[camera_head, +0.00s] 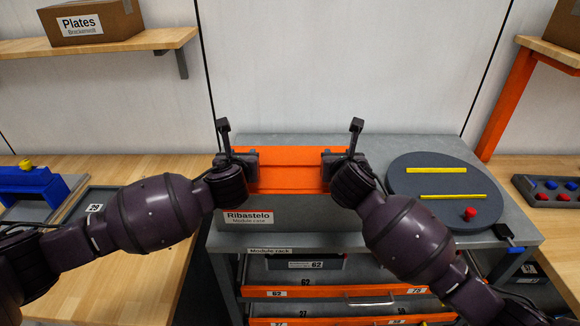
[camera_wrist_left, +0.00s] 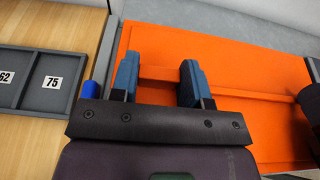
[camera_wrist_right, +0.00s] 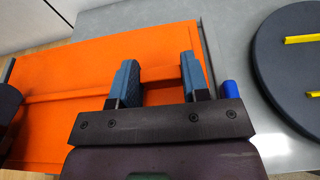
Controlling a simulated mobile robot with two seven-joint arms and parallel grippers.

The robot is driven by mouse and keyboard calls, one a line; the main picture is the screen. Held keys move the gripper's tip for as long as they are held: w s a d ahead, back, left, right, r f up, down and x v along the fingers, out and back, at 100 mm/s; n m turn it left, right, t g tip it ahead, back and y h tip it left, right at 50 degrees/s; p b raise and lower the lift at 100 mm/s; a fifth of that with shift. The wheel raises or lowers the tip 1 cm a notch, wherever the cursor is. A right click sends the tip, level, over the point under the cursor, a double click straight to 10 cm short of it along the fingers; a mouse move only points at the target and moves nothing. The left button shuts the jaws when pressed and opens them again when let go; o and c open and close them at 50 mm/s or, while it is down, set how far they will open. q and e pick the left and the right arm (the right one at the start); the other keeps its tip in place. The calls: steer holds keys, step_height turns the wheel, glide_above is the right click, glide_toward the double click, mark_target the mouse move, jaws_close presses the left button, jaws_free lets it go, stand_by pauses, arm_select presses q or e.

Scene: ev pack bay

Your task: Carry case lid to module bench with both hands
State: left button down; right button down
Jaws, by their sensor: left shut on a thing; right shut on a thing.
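The orange case lid (camera_head: 289,172) lies level above the grey case (camera_head: 300,216) labelled Ribastelo, on the grey table in the middle. I cannot tell whether lid and case touch. My left gripper (camera_head: 244,160) is shut on the lid near its left end, and my right gripper (camera_head: 334,161) is shut on it near its right end. In the left wrist view the lid (camera_wrist_left: 245,65) shows a raised rib between the fingers. The right wrist view shows the lid (camera_wrist_right: 75,75) gripped likewise. No surface in view is marked as the module bench.
A dark round plate (camera_head: 430,178) with yellow strips and a red knob sits right of the case. A wooden bench (camera_head: 130,280) at left carries a numbered tray (camera_head: 88,215) and a blue fixture (camera_head: 30,187). Open orange-fronted drawers (camera_head: 335,291) are below.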

arm_select(q)
steer(key=shift+r, duration=0.15)
arm_select(e)
steer(key=shift+r, duration=0.15)
